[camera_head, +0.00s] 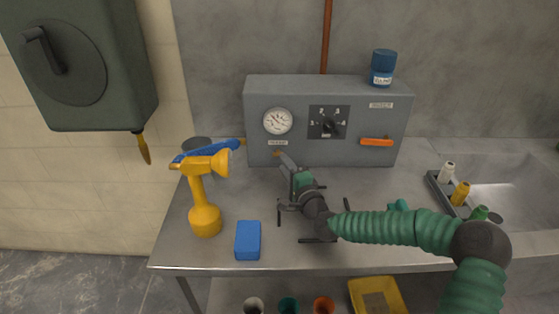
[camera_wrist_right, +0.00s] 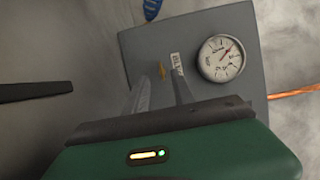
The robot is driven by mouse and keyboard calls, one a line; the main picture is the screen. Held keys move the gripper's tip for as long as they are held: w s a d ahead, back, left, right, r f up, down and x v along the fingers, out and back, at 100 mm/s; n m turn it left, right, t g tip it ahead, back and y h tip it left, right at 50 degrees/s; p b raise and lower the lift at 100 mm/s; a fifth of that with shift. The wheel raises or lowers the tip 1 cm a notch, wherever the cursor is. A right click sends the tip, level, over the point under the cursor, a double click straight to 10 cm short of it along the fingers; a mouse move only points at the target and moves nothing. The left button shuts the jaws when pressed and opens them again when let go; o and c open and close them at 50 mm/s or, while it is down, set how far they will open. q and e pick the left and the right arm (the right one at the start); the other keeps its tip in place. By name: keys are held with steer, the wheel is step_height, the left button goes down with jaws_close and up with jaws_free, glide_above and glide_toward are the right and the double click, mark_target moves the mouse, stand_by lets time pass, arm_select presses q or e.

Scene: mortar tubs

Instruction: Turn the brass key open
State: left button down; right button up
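The small brass key (camera_head: 276,154) is on the front of the grey box (camera_head: 350,150), below the round gauge and near a small white label. In the right wrist view the brass key (camera_wrist_right: 162,70) shows between and just past the fingertips. My right gripper (camera_head: 288,161) reaches toward the box front, close to the key. Its two fingers (camera_wrist_right: 160,82) are apart with a gap between them. I cannot tell whether either finger touches the key. My left gripper is not in view.
The box carries a gauge (camera_head: 278,121), a dial (camera_head: 328,122) and an orange handle (camera_head: 377,142); a blue jar (camera_head: 382,68) stands on top. A yellow spray bottle (camera_head: 204,195) and blue block (camera_head: 248,240) stand left of my arm. A sink (camera_head: 510,185) is at right.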

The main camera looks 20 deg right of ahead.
mark_target(277, 155)
steer(key=w, duration=0.3)
steer(key=shift+w, duration=0.1)
steer(key=shift+w+a, duration=0.25)
steer(key=shift+w, duration=0.3)
jaws_close()
